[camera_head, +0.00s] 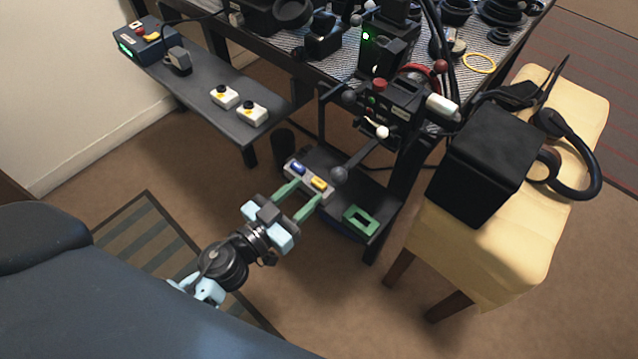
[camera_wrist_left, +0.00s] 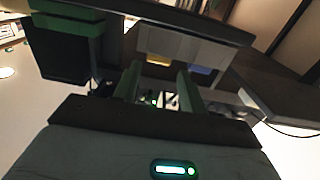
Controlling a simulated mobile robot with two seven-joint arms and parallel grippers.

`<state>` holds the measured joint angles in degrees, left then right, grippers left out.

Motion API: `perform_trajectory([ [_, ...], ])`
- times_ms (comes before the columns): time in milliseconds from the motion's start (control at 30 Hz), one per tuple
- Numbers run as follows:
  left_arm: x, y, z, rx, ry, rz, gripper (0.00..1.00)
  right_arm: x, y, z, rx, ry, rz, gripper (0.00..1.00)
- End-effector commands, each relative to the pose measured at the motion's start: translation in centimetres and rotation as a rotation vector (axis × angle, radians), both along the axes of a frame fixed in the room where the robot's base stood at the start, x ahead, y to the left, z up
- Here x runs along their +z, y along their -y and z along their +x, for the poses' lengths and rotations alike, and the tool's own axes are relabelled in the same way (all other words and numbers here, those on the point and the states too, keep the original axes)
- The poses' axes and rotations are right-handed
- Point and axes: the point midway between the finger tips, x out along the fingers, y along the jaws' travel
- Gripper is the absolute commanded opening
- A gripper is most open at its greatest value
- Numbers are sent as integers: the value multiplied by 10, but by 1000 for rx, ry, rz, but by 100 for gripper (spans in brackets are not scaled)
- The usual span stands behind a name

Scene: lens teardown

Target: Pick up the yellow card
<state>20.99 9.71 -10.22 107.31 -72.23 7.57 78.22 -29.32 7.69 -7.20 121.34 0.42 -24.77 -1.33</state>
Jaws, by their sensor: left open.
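The yellow card (camera_head: 319,184) sits in a light grey holder (camera_head: 308,178) beside a blue card (camera_head: 298,168). My right gripper is not in view.
A green rectangular frame (camera_head: 361,221) lies on the low dark shelf to the right. A ball-ended lever (camera_head: 339,174) stands just beside the holder. A yellow stool (camera_head: 498,262) bears a black box (camera_head: 484,160). White button boxes (camera_head: 252,112) sit on the side shelf.

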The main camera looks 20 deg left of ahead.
Motion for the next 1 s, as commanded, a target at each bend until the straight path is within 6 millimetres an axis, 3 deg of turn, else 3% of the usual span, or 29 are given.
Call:
perform_trajectory([
  [400, -2, 18, 42, 0, 0, 1, 42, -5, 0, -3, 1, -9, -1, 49],
  [733, -2, 20, 47, 0, 0, 0, 42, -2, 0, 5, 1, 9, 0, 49],
  [1000, -2, 20, 47, 0, 0, 0, 9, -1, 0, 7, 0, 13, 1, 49],
])
